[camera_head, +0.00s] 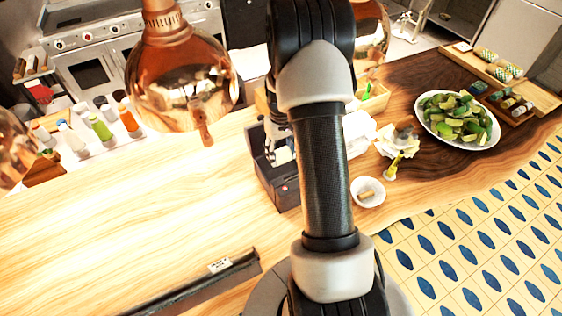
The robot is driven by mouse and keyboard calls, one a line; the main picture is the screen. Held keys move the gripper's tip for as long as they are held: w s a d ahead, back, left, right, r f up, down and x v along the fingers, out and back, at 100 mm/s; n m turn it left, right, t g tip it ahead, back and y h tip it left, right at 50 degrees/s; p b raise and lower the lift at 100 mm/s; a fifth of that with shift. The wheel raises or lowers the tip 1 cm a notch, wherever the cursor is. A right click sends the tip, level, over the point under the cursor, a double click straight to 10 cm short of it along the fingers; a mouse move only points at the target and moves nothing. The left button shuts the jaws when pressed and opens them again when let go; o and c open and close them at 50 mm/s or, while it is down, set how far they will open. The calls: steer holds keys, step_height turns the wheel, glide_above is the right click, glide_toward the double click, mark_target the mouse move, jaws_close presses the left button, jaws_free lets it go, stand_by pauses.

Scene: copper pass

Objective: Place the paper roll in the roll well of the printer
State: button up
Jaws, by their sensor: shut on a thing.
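The dark printer (282,194) stands on the wooden counter, left of my arm's dark link, which hides its right side. My gripper (278,141) is over the printer and mostly hidden by my arm. It is shut on a small white thing, which looks like the paper roll (284,156). The roll is at the printer's upper opening. I cannot tell whether it is inside the well or just above it.
A white bowl (368,192) and crumpled paper (398,143) lie right of my arm. A plate of green wedges (486,139) stands farther right. A copper lamp (180,75) hangs at upper left. A dark rail (205,284) lies at the front. The left counter is clear.

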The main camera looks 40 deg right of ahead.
mark_target(281, 162)
step_height(281, 162, down, 5)
steer(key=shift+r, duration=0.2)
steer(key=shift+w+f, duration=0.1)
steer(key=shift+f, duration=0.2)
steer(key=shift+f, duration=0.2)
steer(key=o, duration=1.1)
steer(key=shift+r, duration=0.1)
